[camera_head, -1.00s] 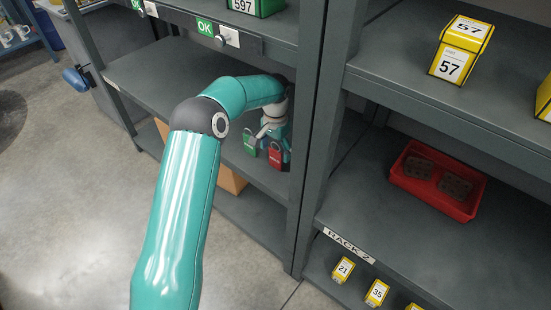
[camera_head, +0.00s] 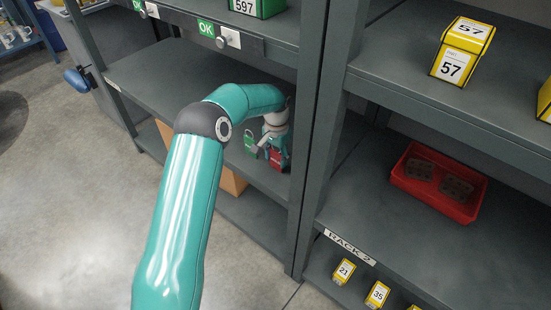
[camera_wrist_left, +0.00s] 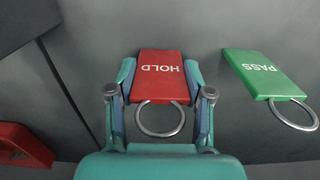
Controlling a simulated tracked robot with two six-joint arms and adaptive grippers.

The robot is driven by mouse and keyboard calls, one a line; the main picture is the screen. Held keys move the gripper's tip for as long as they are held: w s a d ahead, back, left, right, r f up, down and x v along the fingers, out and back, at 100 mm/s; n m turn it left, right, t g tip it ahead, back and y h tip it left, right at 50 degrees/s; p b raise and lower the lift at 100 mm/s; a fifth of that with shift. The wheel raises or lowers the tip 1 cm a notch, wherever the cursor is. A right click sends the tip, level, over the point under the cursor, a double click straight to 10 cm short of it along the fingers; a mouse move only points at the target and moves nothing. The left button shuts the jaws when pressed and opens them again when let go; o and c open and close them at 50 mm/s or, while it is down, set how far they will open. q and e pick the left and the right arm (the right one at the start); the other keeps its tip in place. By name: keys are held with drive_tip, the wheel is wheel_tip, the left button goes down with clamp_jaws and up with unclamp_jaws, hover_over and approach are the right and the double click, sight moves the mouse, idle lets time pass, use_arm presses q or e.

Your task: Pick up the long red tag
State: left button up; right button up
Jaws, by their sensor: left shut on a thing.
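The long red tag (camera_wrist_left: 162,72) reads HOLD and has a metal ring at its near end. In the left wrist view it lies between the two fingers of my left gripper (camera_wrist_left: 161,95), which are shut on its sides. In the head view my left gripper (camera_head: 277,150) is at the shelf, over the red tag (camera_head: 276,158), which it partly hides. I cannot tell whether the tag is clear of the shelf. My right gripper is not in view.
A green PASS tag (camera_wrist_left: 263,73) with a ring lies close to the right in the wrist view. Another red thing (camera_wrist_left: 22,147) is at the lower left. A rack upright (camera_head: 318,130) stands just right of my gripper. A red tray (camera_head: 462,212) is on the neighbouring rack.

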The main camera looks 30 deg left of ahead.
sight(276, 151)
use_arm(q)
drive_tip(key=shift+r, duration=0.15)
drive_tip(key=shift+r, duration=0.6)
wheel_tip(276, 151, up, 2)
drive_tip(key=shift+r, duration=0.2)
drive_tip(key=s+a+b, duration=0.1)
drive_tip(key=s+b, duration=0.1)
drive_tip(key=s, duration=1.6)
drive_tip(key=shift+a+f, duration=0.2)
